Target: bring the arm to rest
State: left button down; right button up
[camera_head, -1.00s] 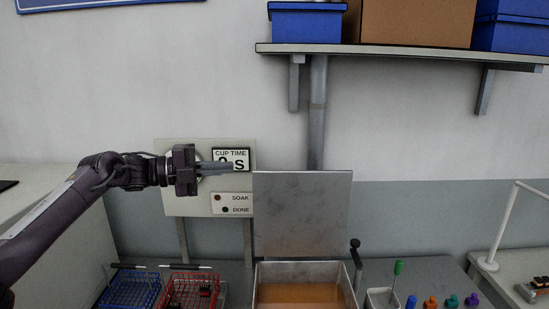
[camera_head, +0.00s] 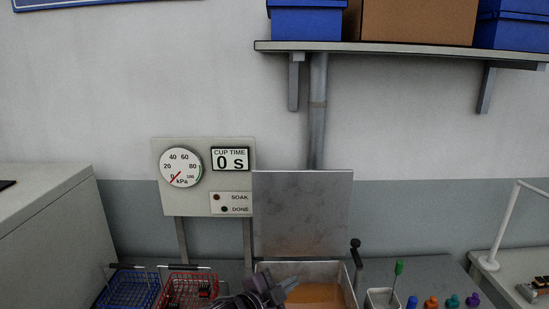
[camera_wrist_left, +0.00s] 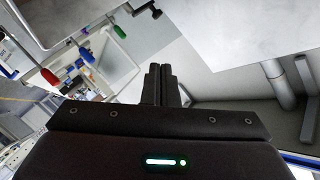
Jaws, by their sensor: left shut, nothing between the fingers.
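My left gripper (camera_head: 285,287) is low in the head view, in front of the left part of the open metal basin (camera_head: 333,270). Its fingers point right and look closed. In the left wrist view the two fingers (camera_wrist_left: 162,84) lie side by side, shut with nothing between them. Most of my left arm is below the head view's lower edge. I cannot tell from these views whether the gripper touches the basin rim. My right gripper is not in view.
The basin holds orange-brown liquid, with its lid (camera_head: 302,214) upright behind. A blue basket (camera_head: 130,290) and a red basket (camera_head: 180,291) stand left. A gauge panel (camera_head: 205,200) reads 0 s. A cup (camera_head: 382,298) and several coloured connectors (camera_head: 431,302) are right.

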pick_arm(q)
jog(key=s+a+f+n+g+y, duration=0.5)
jog(key=s+a+n, duration=0.3)
jog(key=s+a, duration=0.45)
jog(key=s+a+f+n+g+y, duration=0.4)
jog(key=s+a+f+n, duration=0.5)
jog(key=s, duration=0.7)
notch_tip(320, 180, down, 31)
jog(key=a+m+y+b, duration=0.1)
jog(key=m+b, duration=0.1)
jog(key=b, duration=0.4)
jog(key=s+a+f+b, duration=0.2)
jog(key=s+f, duration=0.8)
jog(key=f, duration=0.2)
jog(key=s+a+f+g+b, duration=0.1)
jog(key=s+f+b, duration=0.1)
jog(key=s+f, duration=0.9)
notch_tip(320, 180, down, 2)
jog(key=shift+s+a+f+b, duration=0.15)
jog(key=shift+a+f+b, duration=0.1)
jog(key=shift+a+b, duration=0.15)
